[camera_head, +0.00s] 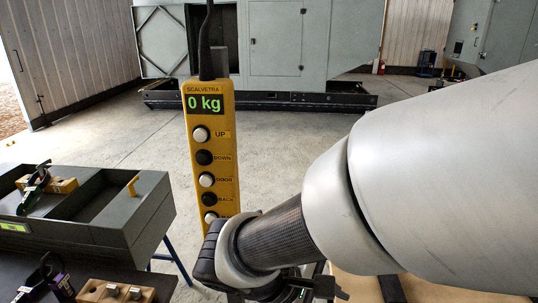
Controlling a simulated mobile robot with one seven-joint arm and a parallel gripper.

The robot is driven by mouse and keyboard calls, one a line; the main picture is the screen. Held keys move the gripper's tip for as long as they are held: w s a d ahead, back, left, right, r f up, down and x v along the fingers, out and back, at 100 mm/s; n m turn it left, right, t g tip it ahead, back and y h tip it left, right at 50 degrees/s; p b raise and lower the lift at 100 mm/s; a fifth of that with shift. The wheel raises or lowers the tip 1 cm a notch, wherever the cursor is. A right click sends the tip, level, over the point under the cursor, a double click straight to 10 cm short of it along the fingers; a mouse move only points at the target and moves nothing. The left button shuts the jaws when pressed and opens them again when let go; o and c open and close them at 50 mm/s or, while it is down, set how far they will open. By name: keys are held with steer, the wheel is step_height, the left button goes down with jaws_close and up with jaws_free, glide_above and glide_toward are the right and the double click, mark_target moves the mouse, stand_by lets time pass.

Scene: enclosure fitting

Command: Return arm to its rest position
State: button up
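My grey arm (445,165) fills the right side of the head view. It reaches down and left through a dark carbon-look tube (275,235) to a dark joint (210,255) in front of the yellow pendant's lower end. Below the tube, dark parts (312,284) with a small green light show at the bottom edge; they may belong to my gripper. I cannot make out two fingertips, any opening between them, or anything held.
A yellow pendant (188,150) reading 0 kg hangs on a cable. At left are a dark grey tray (155,205) with a tool, and a wooden block (90,292) on a dark surface. A grey enclosure (285,40) stands behind. Open concrete floor (290,145) lies between.

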steer(key=d+r+m+t+y+p, duration=0.2)
steer(key=r+m+y, duration=0.5)
steer(key=r+m, duration=0.4)
step_height(320, 180, up, 4)
steer(key=shift+s+d+f+t+y+p, duration=0.15)
steer(key=shift+s+d+t+y+p, duration=0.25)
steer(key=shift+d+p, duration=0.4)
